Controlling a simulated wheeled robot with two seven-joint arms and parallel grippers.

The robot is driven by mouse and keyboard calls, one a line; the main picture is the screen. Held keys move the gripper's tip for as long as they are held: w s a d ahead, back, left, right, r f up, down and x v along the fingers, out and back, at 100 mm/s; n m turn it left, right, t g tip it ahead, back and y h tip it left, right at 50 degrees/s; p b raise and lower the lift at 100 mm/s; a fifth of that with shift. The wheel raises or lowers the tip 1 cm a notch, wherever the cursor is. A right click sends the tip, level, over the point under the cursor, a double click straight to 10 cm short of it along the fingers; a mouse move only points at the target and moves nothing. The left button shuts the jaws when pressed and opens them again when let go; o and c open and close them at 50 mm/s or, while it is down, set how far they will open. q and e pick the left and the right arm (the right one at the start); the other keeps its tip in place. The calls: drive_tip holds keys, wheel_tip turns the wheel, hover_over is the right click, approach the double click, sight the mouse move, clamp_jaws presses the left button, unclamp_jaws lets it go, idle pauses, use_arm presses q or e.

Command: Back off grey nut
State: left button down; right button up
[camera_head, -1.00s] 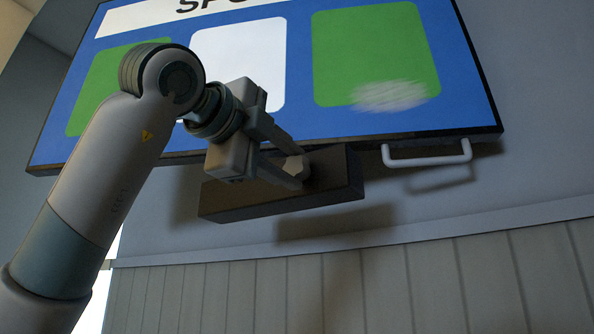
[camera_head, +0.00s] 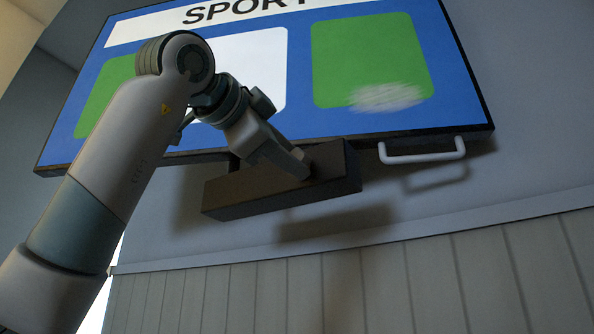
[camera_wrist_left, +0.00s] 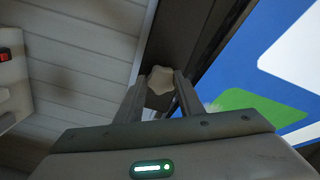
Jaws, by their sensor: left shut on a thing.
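The grey nut (camera_wrist_left: 160,80) is a pale, lobed knob on the dark bracket box (camera_head: 250,192) below the wall screen. The box also shows in the left wrist view (camera_wrist_left: 178,38). In the head view the gripper hides most or all of the nut. My right gripper is in neither view.
A large screen (camera_head: 462,95) with a blue picture and green and white panels hangs just above the box. A white handle (camera_head: 424,156) sits under its lower right edge. Ribbed panelling (camera_head: 400,275) covers the lower wall.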

use_arm(q)
drive_tip(key=c, duration=1.6)
unclamp_jaws()
drive_tip(key=shift+d+f+n, duration=0.15)
drive_tip(key=shift+f+n, duration=0.1)
drive_tip(key=shift+n, duration=0.15)
drive_tip(key=o, duration=0.3)
drive_tip(key=shift+r, duration=0.2)
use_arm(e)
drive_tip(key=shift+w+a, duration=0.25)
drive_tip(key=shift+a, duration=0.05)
use_arm(q)
drive_tip(key=shift+s, duration=0.1)
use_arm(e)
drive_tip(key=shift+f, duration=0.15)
use_arm(q)
drive_tip(key=b+v, duration=0.2)
drive_tip(key=v, duration=0.4)
drive_tip(key=shift+b, duration=0.3)
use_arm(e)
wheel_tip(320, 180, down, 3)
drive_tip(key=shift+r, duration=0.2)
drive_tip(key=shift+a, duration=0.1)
